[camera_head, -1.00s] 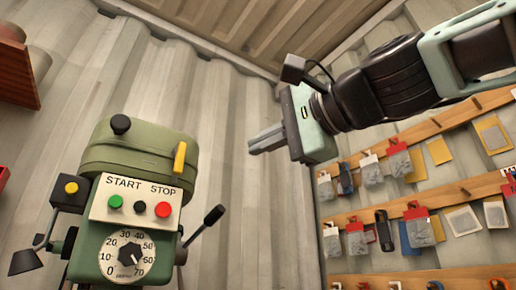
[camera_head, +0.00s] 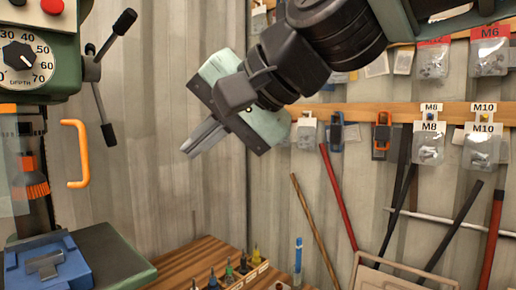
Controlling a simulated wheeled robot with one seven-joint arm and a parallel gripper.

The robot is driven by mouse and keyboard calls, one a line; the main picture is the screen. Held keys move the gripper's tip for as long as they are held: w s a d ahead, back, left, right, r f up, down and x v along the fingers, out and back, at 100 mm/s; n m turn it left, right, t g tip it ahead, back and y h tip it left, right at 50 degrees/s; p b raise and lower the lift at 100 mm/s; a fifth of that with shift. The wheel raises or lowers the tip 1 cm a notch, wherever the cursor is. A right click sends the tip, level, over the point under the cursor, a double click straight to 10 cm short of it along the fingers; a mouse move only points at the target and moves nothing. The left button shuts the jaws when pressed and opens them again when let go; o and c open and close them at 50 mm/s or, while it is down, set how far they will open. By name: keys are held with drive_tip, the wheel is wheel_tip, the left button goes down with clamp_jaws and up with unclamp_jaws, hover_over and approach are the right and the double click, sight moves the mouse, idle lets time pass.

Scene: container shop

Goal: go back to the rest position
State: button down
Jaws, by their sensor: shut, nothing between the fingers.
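My gripper (camera_head: 204,138) is in the upper middle of the head view, at the end of my arm, which comes in from the top right. Its two grey fingers are together, with nothing between them, and point down and to the left. It hangs in free air in front of the corrugated wall, apart from everything around it. The green drill press (camera_head: 88,75) stands at the left, with its depth dial, handle levers and an orange guard handle showing. Its top is cut off by the picture's edge.
A blue vise (camera_head: 48,262) sits on the press table at the lower left. A wooden bench (camera_head: 190,262) holds several small bottles in a rack. Bags of parts (camera_head: 430,148) hang on wooden rails at the right. Red, brown and black rods lean against the wall below them.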

drive_tip(key=s+d+f+n+g+h, duration=0.15)
drive_tip(key=d+f, duration=0.25)
drive_tip(key=f, duration=0.5)
drive_tip(key=s+d+f+n+g+h, duration=0.1)
drive_tip(key=s+d+f+n+h, duration=0.2)
drive_tip(key=f, duration=0.5)
drive_tip(key=s+d+f+n+g+h, duration=0.1)
drive_tip(key=s+d+f+h, duration=0.1)
drive_tip(key=s+d+f, duration=0.2)
drive_tip(key=s+d+f+n+g+h, duration=0.2)
drive_tip(key=s+d+f, duration=0.3)
drive_tip(key=d+f, duration=0.5)
drive_tip(key=shift+s+d, duration=0.3)
drive_tip(key=shift+h, duration=0.25)
